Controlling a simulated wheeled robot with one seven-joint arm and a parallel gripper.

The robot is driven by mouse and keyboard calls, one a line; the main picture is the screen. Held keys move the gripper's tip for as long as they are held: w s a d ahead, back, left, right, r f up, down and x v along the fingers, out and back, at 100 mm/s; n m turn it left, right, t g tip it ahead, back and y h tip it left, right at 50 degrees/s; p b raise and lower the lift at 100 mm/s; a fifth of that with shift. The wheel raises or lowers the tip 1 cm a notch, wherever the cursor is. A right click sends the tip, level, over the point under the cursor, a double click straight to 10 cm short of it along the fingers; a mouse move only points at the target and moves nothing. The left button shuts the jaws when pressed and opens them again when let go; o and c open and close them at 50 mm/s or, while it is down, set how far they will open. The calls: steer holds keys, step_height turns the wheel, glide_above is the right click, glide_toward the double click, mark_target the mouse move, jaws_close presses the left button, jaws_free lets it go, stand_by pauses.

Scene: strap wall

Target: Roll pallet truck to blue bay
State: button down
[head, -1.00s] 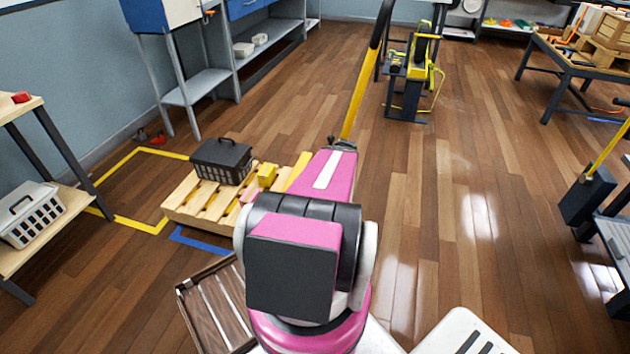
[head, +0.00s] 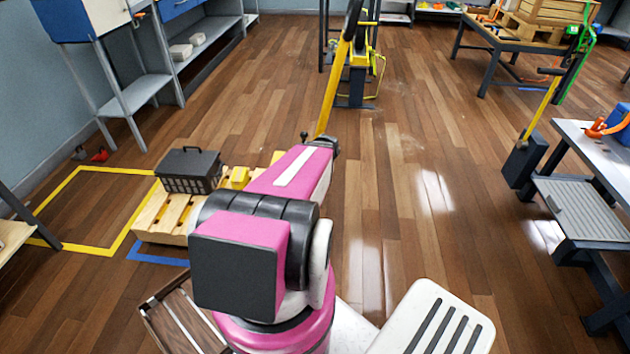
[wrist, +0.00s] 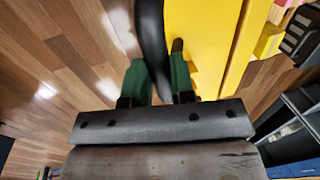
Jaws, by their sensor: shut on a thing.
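The pallet truck's yellow handle (head: 328,100) rises past my arm in the head view, with a black top. My gripper (wrist: 160,82), seen in the wrist view, has its green fingers shut on a black bar (wrist: 152,45) beside a yellow part of the truck. In the head view it is hidden behind my pink arm. A wooden pallet (head: 160,222) carries a black crate (head: 188,172) and a yellow block (head: 237,177). Blue floor tape (head: 157,254) shows at the pallet's near left corner. The rest of that bay is hidden by the pallet and my arm.
A yellow-taped bay (head: 74,247) lies empty left of the pallet. Grey shelving (head: 140,95) lines the left wall. A yellow and black stand (head: 357,75) is ahead. Workbenches (head: 590,150) stand at right. Open floor (head: 430,180) lies ahead and right. A brown tray (head: 180,325) sits near my base.

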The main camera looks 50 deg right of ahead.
steer(key=shift+s+d, duration=0.2)
steer(key=c, duration=1)
jaws_free()
steer(key=shift+o, duration=0.2)
step_height(320, 180, up, 11)
steer(key=s+d, duration=0.1)
steer(key=shift+s+f, duration=0.2)
steer(key=shift+s, duration=0.2)
